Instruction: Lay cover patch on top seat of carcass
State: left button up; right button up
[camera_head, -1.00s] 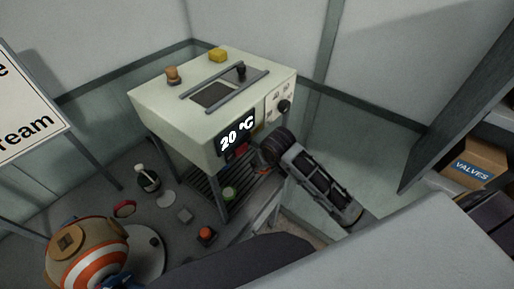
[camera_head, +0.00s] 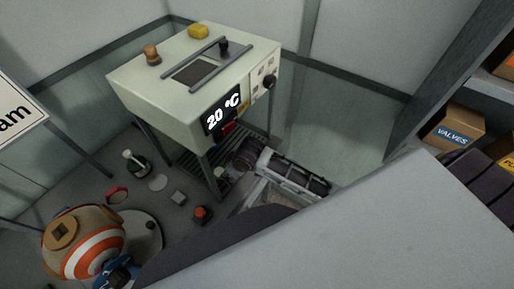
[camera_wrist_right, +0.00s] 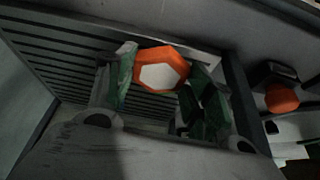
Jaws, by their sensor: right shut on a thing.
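The carcass (camera_head: 92,250) is a tan ball with orange and white stripes at the lower left of the head view. A square tan seat (camera_head: 63,233) with a dark centre faces up on it. In the right wrist view, my right gripper (camera_wrist_right: 160,80) is shut on an orange hexagonal patch (camera_wrist_right: 175,56) with a pale face, between its green fingers. In the head view the right gripper (camera_head: 232,168) is by the rack under the press, well right of the carcass, and mostly hidden. A blue and dark part (camera_head: 118,270), seemingly my left gripper, is against the carcass; its jaws are unclear.
The press (camera_head: 150,95), reading 20 °C, stands above a slatted rack (camera_head: 188,158). A red-button box (camera_head: 202,214), a grey block (camera_head: 179,198), a pink ring (camera_head: 117,194) and a dark pot with a white top (camera_head: 134,163) lie between the rack and carcass.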

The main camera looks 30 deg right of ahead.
jog(key=shift+w+r+n, duration=0.1)
jog(key=shift+w+n, duration=0.05)
jog(key=shift+n, duration=0.25)
jog(key=w+d, duration=0.2)
jog(key=d, duration=0.2)
jog(key=w+d+p, duration=0.1)
jog(key=w+d, duration=0.2)
jog(key=d, duration=0.1)
jog(key=w+d+p, duration=0.1)
jog(key=w+d, duration=0.1)
jog(key=d, duration=0.2)
jog(key=shift+w+d, duration=0.3)
jog(key=shift+d, duration=0.1)
jog(key=shift+w+d, duration=0.25)
jog(key=shift+d, duration=0.2)
jog(key=shift+w+d+p, duration=0.45)
jog(key=shift+w+d, duration=0.1)
jog(key=shift+d, duration=0.35)
notch_tip(320, 180, down, 2)
jog(key=shift+f, duration=0.1)
jog(key=shift+f+p, duration=0.35)
jog(key=shift+f, duration=0.15)
jog(key=shift+f, duration=0.15)
